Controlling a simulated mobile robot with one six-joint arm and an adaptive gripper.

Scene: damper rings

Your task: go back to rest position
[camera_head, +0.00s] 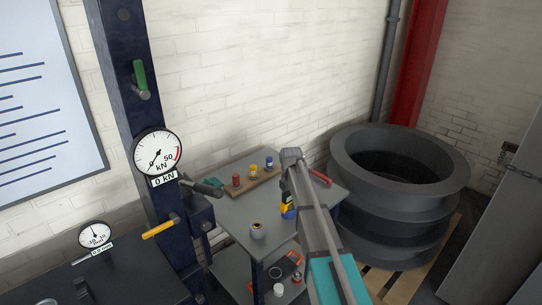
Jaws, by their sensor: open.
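My arm (322,238) rises from the bottom edge, right of centre, with a teal section low down and a grey joint at its upper end over the small grey table (232,211). I cannot make out any gripper fingers in this view. I cannot see anything held by the arm.
A wooden strip (252,184) with red, yellow and blue pieces lies at the table's back. Large stacked dark rings (350,190) stand on a pallet (408,284) close to the right. A dark column with a force dial (157,153) reading near zero stands left.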

